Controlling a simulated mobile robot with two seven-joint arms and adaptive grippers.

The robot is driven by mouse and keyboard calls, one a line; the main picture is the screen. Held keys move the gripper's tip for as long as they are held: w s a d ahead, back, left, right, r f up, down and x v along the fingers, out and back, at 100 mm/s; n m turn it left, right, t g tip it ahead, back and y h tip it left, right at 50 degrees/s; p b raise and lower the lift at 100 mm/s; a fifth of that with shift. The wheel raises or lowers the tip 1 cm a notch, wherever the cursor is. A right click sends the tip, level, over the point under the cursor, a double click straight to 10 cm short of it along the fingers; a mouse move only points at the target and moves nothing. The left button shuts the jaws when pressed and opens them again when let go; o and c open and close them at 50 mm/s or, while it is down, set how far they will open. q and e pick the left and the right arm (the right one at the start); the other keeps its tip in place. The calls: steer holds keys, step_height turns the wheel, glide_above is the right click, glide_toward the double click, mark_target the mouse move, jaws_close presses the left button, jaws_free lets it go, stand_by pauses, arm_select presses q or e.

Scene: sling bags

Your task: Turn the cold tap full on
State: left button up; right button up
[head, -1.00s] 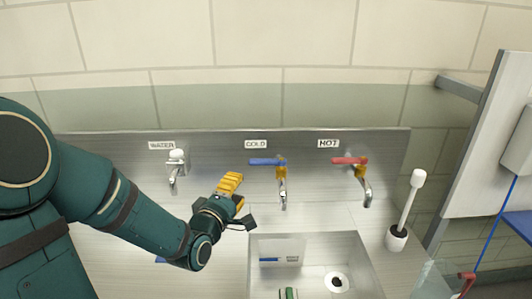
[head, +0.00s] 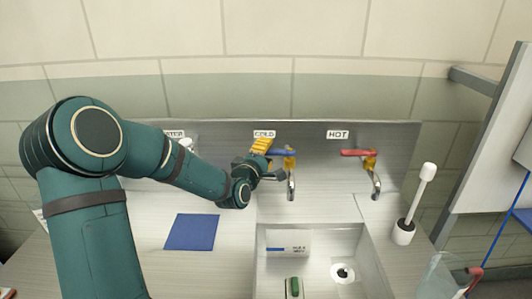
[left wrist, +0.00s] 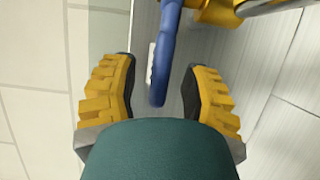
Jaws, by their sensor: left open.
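The cold tap has a blue lever handle (head: 286,152) over a brass body (head: 290,163) and a chrome spout (head: 291,186), below the COLD label (head: 264,134). My left gripper (head: 262,147) is at the left end of the blue lever. In the left wrist view the gripper (left wrist: 164,90) is open, with its yellow ribbed fingers on either side of the lever handle (left wrist: 164,60). The lever's free end lies between the fingers, apart from both. In the head view the gripper hides the lever's left end. My right gripper is not in view.
The hot tap with a red lever (head: 356,153) is to the right. The water tap at left is mostly hidden by my arm. Below are the sink (head: 375,270), a blue cloth (head: 191,232) and a white brush (head: 415,203) in its holder.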

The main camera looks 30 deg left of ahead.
arm_select(q)
steer(key=shift+w, duration=0.25)
jaws_close()
steer(key=shift+s, duration=0.1)
